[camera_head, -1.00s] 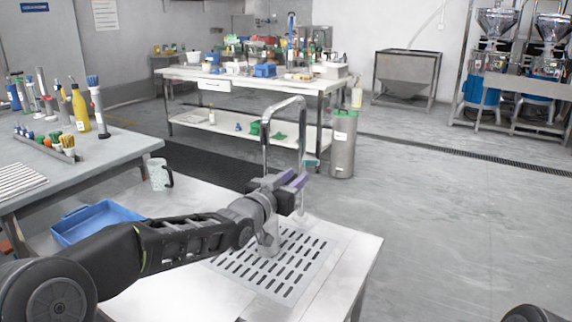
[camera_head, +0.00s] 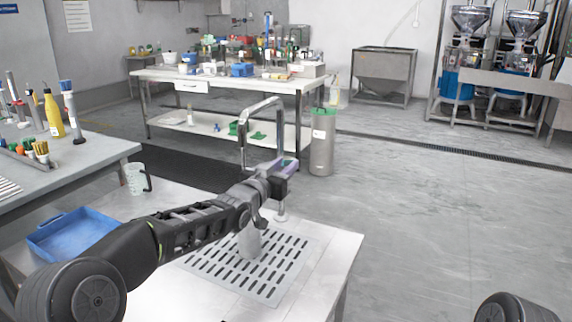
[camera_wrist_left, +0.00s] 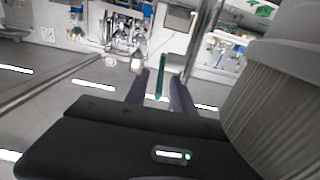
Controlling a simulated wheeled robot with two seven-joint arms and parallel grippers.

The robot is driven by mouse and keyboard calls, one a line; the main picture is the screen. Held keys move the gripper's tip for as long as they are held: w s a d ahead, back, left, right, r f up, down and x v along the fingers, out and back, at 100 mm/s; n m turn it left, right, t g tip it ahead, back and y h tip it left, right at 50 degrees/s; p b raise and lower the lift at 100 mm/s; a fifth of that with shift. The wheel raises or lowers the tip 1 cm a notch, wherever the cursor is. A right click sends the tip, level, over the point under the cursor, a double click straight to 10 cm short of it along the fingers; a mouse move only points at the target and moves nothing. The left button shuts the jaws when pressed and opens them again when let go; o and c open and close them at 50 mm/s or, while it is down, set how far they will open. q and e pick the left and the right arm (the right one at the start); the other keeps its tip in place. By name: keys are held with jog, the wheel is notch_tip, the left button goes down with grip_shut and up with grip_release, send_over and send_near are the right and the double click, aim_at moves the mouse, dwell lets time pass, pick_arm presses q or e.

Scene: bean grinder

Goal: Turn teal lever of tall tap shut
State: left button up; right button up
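The tall tap (camera_head: 281,142) is a chrome arch rising from a round foot at the edge of the slotted drain plate. In the head view its teal lever is hidden by my left gripper (camera_head: 285,167). In the left wrist view the teal lever (camera_wrist_left: 159,77) stands upright between the two purple fingers of that gripper (camera_wrist_left: 160,92). The fingers are open, with a visible gap on each side of the lever. I cannot tell how far the lever reaches in between them. My right gripper is out of view.
A small grey object (camera_head: 250,243) stands on the drain plate (camera_head: 275,280) below my left wrist. A blue tray (camera_head: 45,240) and a clear mug (camera_head: 135,179) are at the left. A metal cylinder (camera_head: 322,150) stands on the floor behind. Open floor lies at the right.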

pick_arm(q)
jog(key=shift+w+d, duration=0.2)
jog(key=shift+w, duration=0.3)
grip_shut()
dwell(1.2)
